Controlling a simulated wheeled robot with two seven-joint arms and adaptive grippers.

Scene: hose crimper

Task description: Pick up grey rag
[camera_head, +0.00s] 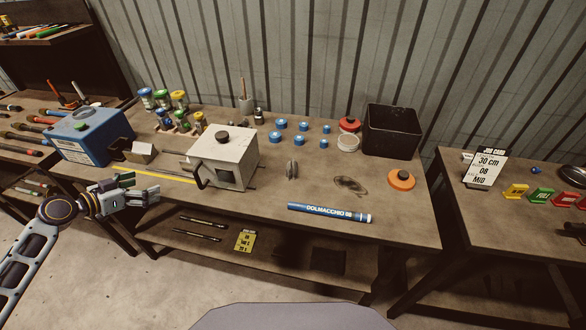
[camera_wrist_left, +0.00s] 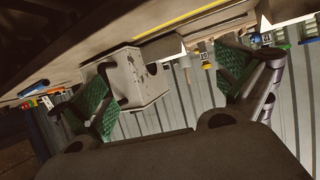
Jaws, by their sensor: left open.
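No cloth is plainly recognisable as the grey rag. A flat dark grey-brown patch (camera_head: 350,185) on the middle workbench might be the rag or a stain; I cannot tell. A dark flat square (camera_head: 330,262) on the shelf below is also unclear. My left gripper (camera_head: 150,189) is open and empty in front of the bench's left part, well left of both. In the left wrist view, its green-padded fingers (camera_wrist_left: 166,80) are spread, with the whitish box machine (camera_wrist_left: 137,80) showing beyond. My right gripper is not in view.
The whitish machine (camera_head: 224,153) and blue machine (camera_head: 90,135) stand on the bench (camera_head: 300,225). A blue marker tube (camera_head: 329,213) lies at the front edge. An orange disc (camera_head: 402,179) and black bin (camera_head: 392,131) are to the right. A gap separates the right table (camera_head: 480,215).

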